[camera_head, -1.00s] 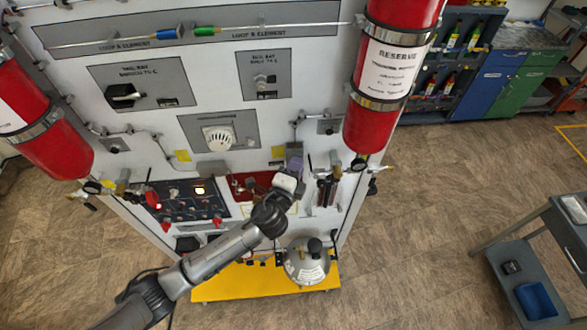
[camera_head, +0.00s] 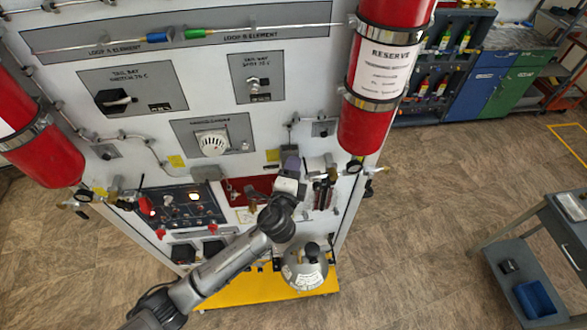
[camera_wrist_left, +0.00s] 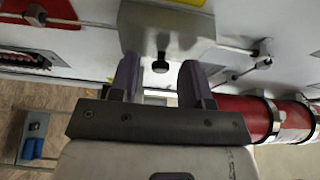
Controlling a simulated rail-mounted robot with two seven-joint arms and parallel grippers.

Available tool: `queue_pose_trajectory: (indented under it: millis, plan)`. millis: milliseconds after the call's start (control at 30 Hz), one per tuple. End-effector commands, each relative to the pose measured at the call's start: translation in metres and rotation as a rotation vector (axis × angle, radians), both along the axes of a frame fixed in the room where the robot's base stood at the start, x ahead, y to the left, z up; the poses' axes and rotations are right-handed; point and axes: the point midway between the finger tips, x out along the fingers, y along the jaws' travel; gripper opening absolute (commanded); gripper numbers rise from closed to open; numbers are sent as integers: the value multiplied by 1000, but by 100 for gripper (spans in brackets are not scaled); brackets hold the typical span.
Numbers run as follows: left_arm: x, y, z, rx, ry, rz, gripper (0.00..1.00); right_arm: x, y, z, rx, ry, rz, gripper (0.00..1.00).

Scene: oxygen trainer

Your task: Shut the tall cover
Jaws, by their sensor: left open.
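A grey metal box-like cover with a black knob (camera_wrist_left: 165,28) juts from the white panel in the left wrist view. It looks like the tall cover, but I cannot tell how far open it is. My left gripper (camera_wrist_left: 160,82) has its two purple fingers apart and empty, with the knob showing between their tips. I cannot tell whether they touch it. In the head view my left gripper (camera_head: 291,162) is at the panel, right of a red plate (camera_head: 248,190), and hides most of the cover. My right gripper is not in view.
Red cylinders stand at the panel's left (camera_head: 40,150) and right (camera_head: 365,125). A dark control panel (camera_head: 178,208) with switches is left of my gripper. A round metal vessel (camera_head: 304,272) rests on the yellow base (camera_head: 235,290). The floor at right is clear before the cart (camera_head: 520,262).

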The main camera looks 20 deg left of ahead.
Motion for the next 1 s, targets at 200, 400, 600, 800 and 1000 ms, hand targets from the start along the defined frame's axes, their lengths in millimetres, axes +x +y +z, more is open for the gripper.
queue_pose_trajectory:
  millis: [200,400,600,800,1000]
  plan:
    - [-8,-1,-1,0,0,-1,44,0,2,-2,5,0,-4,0]
    - [-40,-5,-3,-3,0,-3,44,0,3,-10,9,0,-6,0]
    - [-81,-10,-3,-3,1,-1,44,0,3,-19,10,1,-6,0]
    - [-113,-13,-2,-2,1,-1,44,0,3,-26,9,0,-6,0]
    - [-131,-15,-1,-1,1,-1,44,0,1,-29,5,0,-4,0]
